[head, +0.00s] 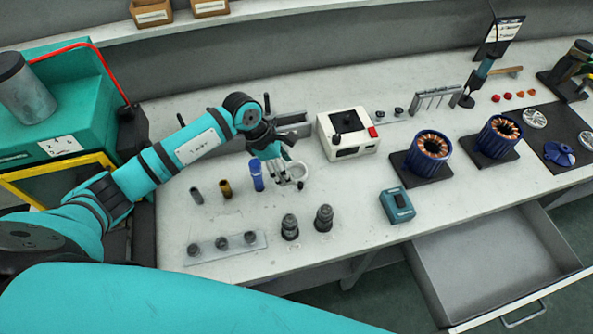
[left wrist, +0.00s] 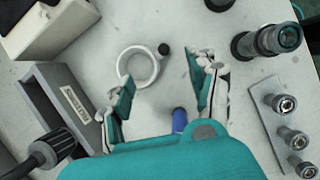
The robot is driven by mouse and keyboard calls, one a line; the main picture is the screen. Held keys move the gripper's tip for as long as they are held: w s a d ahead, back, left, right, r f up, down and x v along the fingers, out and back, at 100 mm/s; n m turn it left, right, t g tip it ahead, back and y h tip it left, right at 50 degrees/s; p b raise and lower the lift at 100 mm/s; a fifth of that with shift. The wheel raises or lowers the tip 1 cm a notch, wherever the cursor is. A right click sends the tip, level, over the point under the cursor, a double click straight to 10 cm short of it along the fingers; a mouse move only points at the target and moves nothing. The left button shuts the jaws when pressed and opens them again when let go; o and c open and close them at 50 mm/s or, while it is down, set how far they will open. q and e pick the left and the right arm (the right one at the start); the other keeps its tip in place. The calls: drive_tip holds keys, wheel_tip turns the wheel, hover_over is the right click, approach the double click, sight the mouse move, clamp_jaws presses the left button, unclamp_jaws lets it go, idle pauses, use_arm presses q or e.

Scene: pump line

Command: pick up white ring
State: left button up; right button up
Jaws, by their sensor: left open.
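The white ring (left wrist: 121,67) lies on the pale bench top, with a small black knob at its edge. In the head view the ring (head: 304,173) is partly covered by my left gripper (head: 283,181). In the left wrist view my left gripper (left wrist: 163,92) has its two fingers spread wide. Nothing is held. Whether the fingertips are level with the ring I cannot tell. My right gripper is not in view.
A blue cylinder (head: 257,178) stands close left of the gripper. Two dark fittings (head: 289,228) stand in front. A white box with a black knob (head: 347,133) is behind right, beside a grey bracket (left wrist: 62,108). An open drawer (head: 497,262) juts out at front right.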

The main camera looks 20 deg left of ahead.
sight(300, 181)
use_arm(q)
drive_tip(key=shift+x, duration=0.8)
drive_tip(key=p+x, duration=0.1)
drive_tip(key=x, duration=0.1)
drive_tip(key=d+p+x, duration=0.1)
drive_tip(key=x, duration=0.2)
drive_tip(key=shift+w+r, duration=0.1)
drive_tip(key=shift+r, duration=0.15)
drive_tip(key=shift+f, duration=0.3)
drive_tip(key=shift+c, duration=0.4)
drive_tip(key=c, duration=1)
